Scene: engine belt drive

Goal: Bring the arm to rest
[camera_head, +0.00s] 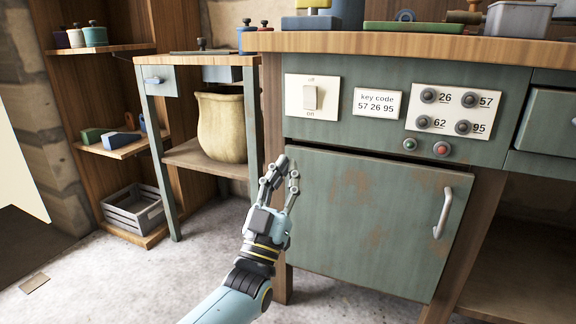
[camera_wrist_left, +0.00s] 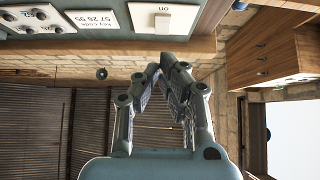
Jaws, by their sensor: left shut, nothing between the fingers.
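My left gripper (camera_head: 281,178) is in front of the left edge of the green cabinet, its fingers pointing up. It is shut and empty. In the left wrist view my left gripper (camera_wrist_left: 172,62) shows its fingers drawn together with nothing between them. It appears clear of the cabinet door (camera_head: 365,215), which is closed and has a silver handle (camera_head: 442,212) on its right. My right gripper is not in the head view.
Above the door are an on/off switch (camera_head: 311,97), a key code label (camera_head: 377,103) and a button panel (camera_head: 456,112). A small side table (camera_head: 204,59) with a beige pot (camera_head: 221,127) stands left. Shelves (camera_head: 95,50) hold jars and blocks; a grey crate (camera_head: 134,209) sits below. Floor (camera_head: 120,285) in front is mostly clear.

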